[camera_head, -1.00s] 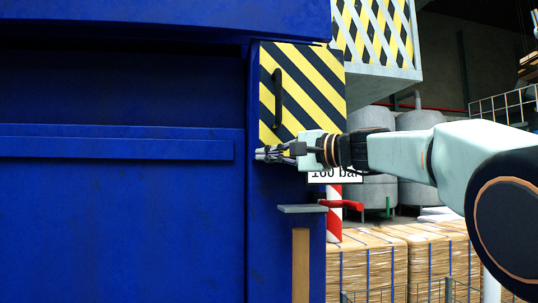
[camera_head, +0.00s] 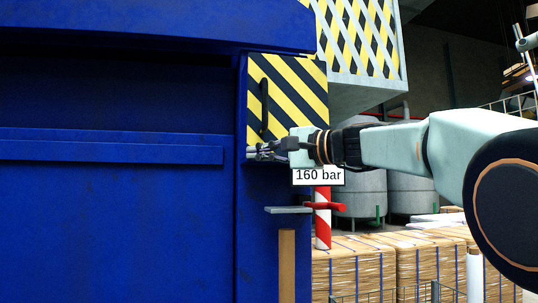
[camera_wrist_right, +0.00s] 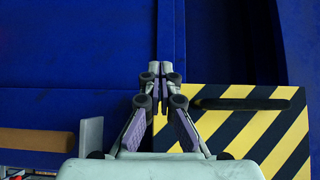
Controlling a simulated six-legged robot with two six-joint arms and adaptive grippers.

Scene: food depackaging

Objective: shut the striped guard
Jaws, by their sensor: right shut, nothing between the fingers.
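The striped guard (camera_head: 292,95) is a flat yellow and black panel with a dark vertical handle (camera_head: 265,106). It lies against the right part of the blue machine front. It also shows in the right wrist view (camera_wrist_right: 235,150), with its handle (camera_wrist_right: 240,104) across its upper part. My right gripper (camera_head: 252,153) is shut and empty at the guard's lower left edge. In the right wrist view the closed fingertips (camera_wrist_right: 167,68) are in front of the blue surface, beside the guard. I cannot tell whether they touch it. My left gripper is not in view.
A blue machine (camera_head: 110,210) fills the left side. A small grey ledge (camera_head: 288,210) sticks out below my gripper. A "160 bar" sign (camera_head: 318,176), a red lever (camera_head: 325,206) and a red-white post (camera_head: 323,230) are close by. Strapped boxes (camera_head: 350,275) stand at lower right.

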